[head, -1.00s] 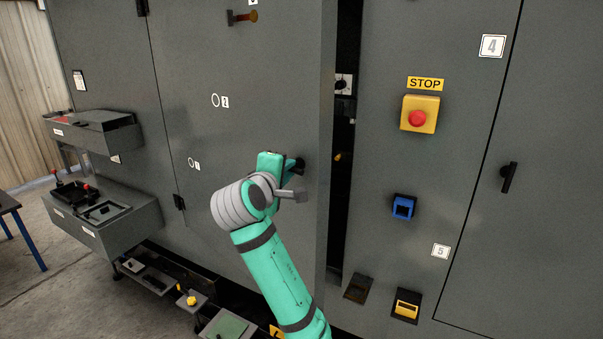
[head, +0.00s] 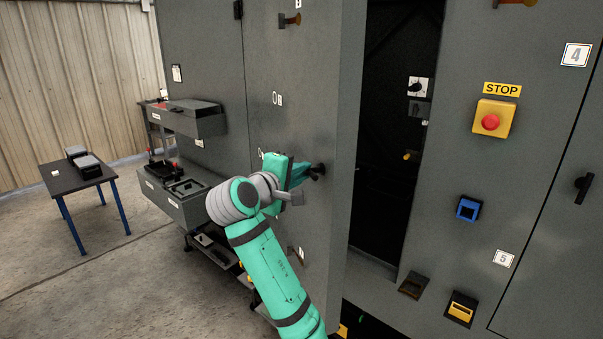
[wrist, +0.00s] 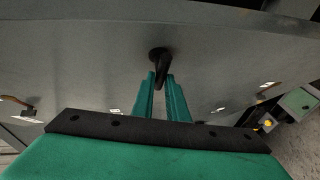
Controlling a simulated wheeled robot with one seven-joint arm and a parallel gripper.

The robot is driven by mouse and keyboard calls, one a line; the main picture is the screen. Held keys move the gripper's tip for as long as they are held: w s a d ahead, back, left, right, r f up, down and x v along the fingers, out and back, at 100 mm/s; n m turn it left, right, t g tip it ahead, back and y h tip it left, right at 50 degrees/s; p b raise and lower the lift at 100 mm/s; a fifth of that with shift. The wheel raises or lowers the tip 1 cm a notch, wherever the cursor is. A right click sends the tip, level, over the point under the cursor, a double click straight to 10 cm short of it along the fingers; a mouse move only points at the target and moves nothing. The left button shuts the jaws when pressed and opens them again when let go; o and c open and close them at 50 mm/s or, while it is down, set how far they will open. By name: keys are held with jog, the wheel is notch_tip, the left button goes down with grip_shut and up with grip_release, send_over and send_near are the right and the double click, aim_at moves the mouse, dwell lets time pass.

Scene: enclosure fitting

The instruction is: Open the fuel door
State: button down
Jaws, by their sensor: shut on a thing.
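A tall grey cabinet door (head: 318,100) stands partly open, hinged on its left, with a dark gap along its right edge. I see no label that reads fuel on it. Its black handle (head: 319,169) sits near the right edge of the front face. My gripper (head: 307,175) is shut on this handle, reaching it from the left. In the wrist view the handle (wrist: 159,56) sticks out from the door face, its lower end between the two green fingertips of my gripper (wrist: 161,78). The fingers partly hide it.
Inside the dark opening (head: 395,170) a white switch plate (head: 420,88) shows. To the right are a red stop button (head: 491,121) and a blue fitting (head: 468,208). Open drawers (head: 180,195) jut out at left. A small table (head: 75,180) stands on open floor.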

jog(key=c, duration=1.7)
grip_release()
jog(key=shift+d+f, duration=0.2)
jog(key=shift+d, duration=0.15)
jog(key=shift+r, duration=0.1)
jog(key=shift+s+a, duration=0.1)
jog(key=v, duration=1)
jog(key=shift+s+a+r, duration=0.1)
jog(key=shift+s+r, duration=0.05)
jog(key=shift+s, duration=0.15)
